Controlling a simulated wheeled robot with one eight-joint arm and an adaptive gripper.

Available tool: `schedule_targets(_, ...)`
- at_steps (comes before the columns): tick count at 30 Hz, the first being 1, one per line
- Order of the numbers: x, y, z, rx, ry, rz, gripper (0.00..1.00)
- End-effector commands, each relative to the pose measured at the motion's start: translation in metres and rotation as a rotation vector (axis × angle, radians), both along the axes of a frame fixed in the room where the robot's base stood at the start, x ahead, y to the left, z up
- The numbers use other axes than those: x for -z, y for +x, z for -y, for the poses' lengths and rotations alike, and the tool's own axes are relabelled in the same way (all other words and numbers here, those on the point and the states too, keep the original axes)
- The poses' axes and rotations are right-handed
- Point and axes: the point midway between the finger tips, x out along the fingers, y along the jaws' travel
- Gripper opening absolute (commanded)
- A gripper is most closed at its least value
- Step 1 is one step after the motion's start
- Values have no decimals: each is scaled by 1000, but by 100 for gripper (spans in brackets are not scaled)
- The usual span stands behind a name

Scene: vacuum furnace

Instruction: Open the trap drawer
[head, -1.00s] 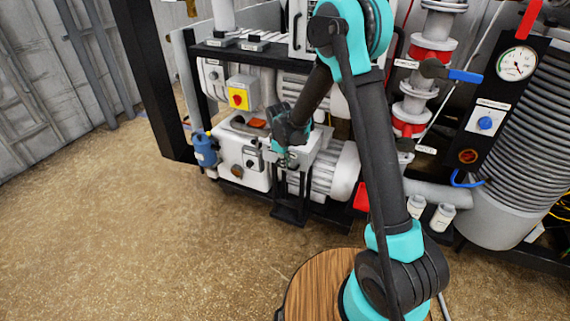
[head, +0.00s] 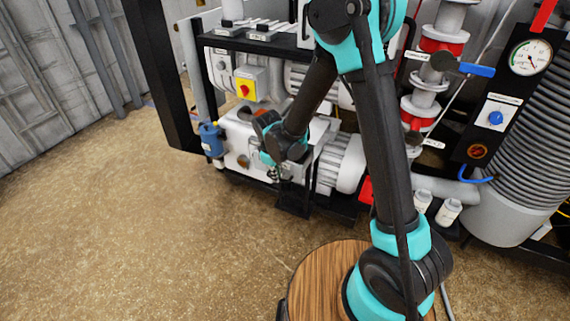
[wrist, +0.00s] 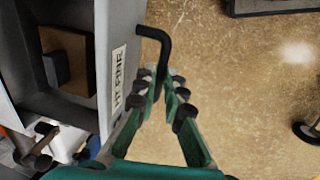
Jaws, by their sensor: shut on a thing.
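The trap drawer (wrist: 103,40) shows on the left of the wrist view as a grey open-topped box with a white label on its front, whose text I cannot read surely. A brown block with a dark piece on it lies inside. A black bent handle (wrist: 154,33) sticks out from the drawer front. My gripper (wrist: 168,88), with green fingers and dark pads, is shut on the handle's lower end. In the head view my gripper (head: 277,172) is low in front of the pump frame, and my wrist hides most of the drawer front.
A blue canister (head: 210,139) stands left of the drawer. A ribbed pump motor (head: 338,162) and white bottles (head: 447,212) are to the right. The brown floor (head: 150,220) in front is clear. A small dark wheel (wrist: 307,130) shows at the right of the wrist view.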

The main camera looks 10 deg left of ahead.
Motion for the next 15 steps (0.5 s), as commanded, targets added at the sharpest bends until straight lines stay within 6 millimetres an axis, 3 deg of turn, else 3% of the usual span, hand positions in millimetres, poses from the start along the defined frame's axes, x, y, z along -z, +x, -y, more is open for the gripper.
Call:
schedule_targets(4, 0, -15, -6, -2, 3, 1, 0)
schedule_targets(13, 0, -16, -6, 0, 2, 1, 0)
schedule_targets(15, 0, -16, -6, 0, 1, 2, 15)
